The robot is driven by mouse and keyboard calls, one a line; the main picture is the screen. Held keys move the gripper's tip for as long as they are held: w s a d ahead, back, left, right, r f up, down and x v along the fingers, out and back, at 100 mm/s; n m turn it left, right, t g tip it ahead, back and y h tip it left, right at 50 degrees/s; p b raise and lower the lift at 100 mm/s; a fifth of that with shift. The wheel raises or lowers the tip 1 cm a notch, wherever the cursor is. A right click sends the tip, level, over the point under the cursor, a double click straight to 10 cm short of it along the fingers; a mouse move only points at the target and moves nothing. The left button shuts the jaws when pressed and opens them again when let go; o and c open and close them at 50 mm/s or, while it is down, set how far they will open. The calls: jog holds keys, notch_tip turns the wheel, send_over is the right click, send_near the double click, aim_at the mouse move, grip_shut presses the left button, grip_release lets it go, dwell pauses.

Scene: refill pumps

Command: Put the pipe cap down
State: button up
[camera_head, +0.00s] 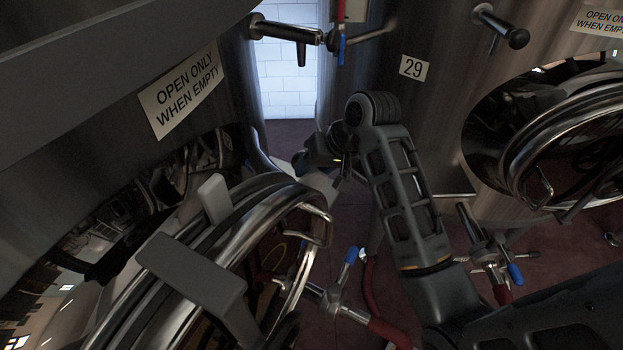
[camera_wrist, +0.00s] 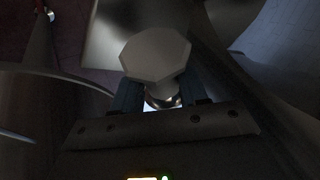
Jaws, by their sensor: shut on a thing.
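The pipe cap (camera_wrist: 155,54) shows in the wrist view as a grey, eight-sided flat face just beyond my fingers. My gripper (camera_wrist: 159,88) is shut on it, with one dark finger on each side. A shiny rounded metal part (camera_wrist: 163,97) shows between the fingers below the flat face; I cannot tell whether it belongs to the cap. In the head view my gripper (camera_head: 318,172) is low between the two steel tanks, behind the left tank's round hatch. The cap cannot be made out clearly there.
The left tank (camera_head: 90,140) with its hatch rings (camera_head: 310,205) and the right tank (camera_head: 440,120) leave a narrow gap. Valves with blue handles (camera_head: 352,255) and a red hose (camera_head: 385,330) stand low. A tap (camera_head: 290,33) juts out above. Dark red floor (camera_head: 345,215) shows between.

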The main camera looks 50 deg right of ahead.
jog(key=shift+w+a+f, duration=0.1)
jog(key=shift+w+f, duration=0.05)
jog(key=shift+f, duration=1.9)
jog(key=shift+f, duration=0.1)
jog(key=o, duration=1.2)
jog(key=shift+f, duration=0.1)
jog(key=shift+r, duration=0.25)
jog(key=v, duration=1.1)
jog(key=shift+s+r, duration=0.25)
jog(key=shift+r, duration=0.1)
